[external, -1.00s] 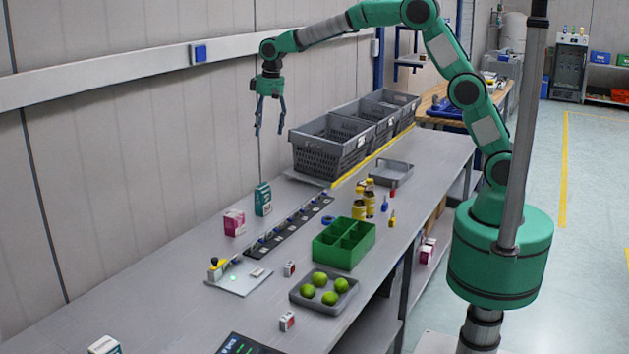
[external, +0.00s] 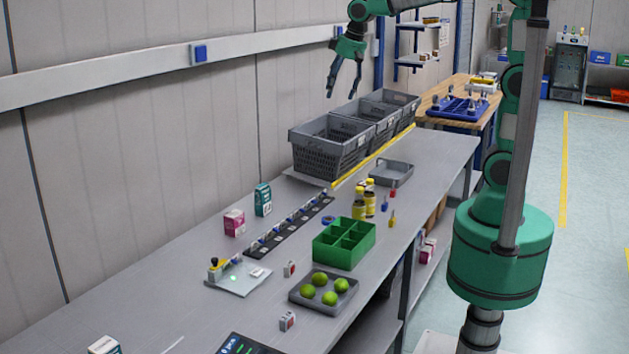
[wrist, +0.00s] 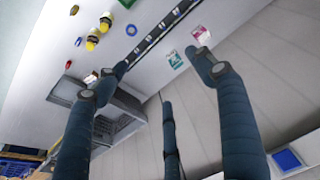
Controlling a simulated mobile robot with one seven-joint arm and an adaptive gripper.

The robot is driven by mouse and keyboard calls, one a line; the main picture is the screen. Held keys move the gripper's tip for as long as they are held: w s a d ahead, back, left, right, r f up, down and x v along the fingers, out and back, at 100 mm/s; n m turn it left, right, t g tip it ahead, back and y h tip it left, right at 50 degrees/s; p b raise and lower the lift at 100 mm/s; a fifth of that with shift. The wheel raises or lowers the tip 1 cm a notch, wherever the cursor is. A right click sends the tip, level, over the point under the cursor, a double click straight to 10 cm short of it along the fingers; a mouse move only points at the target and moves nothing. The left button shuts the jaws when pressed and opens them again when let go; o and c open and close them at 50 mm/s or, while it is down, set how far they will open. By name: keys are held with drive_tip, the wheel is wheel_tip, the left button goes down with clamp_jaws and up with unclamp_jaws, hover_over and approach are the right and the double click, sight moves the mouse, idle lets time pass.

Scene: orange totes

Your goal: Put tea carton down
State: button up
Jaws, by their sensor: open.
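A teal-and-white carton (external: 263,200) stands upright on the grey bench near the wall. A pink carton (external: 234,223) stands just in front of it, to its left. I cannot read either label to tell which is tea. In the wrist view the teal carton (wrist: 175,60) and the pink carton (wrist: 201,35) show near the top middle. My gripper (external: 344,95) is open and empty, high above the grey crates, well apart from both cartons. In the wrist view its fingers (wrist: 150,76) are spread with nothing between them.
Grey crates (external: 312,158) line the back of the bench behind a yellow edge strip. A green divided box (external: 344,255), yellow-capped bottles (external: 358,210), a tray of limes (external: 350,301) and a dark strip (external: 268,245) are on the bench.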

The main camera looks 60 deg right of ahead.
drive_tip(key=s+d+f+t, duration=0.1)
drive_tip(key=s+d+f, duration=0.1)
drive_tip(key=s, duration=1.2)
drive_tip(key=s+d+f+t, duration=0.1)
drive_tip(key=s+d+f, duration=0.2)
drive_tip(key=s, duration=1.1)
drive_tip(key=shift+s, duration=0.1)
wheel_tip(320, 180, down, 8)
drive_tip(key=b, duration=0.8)
drive_tip(key=shift+o, duration=0.3)
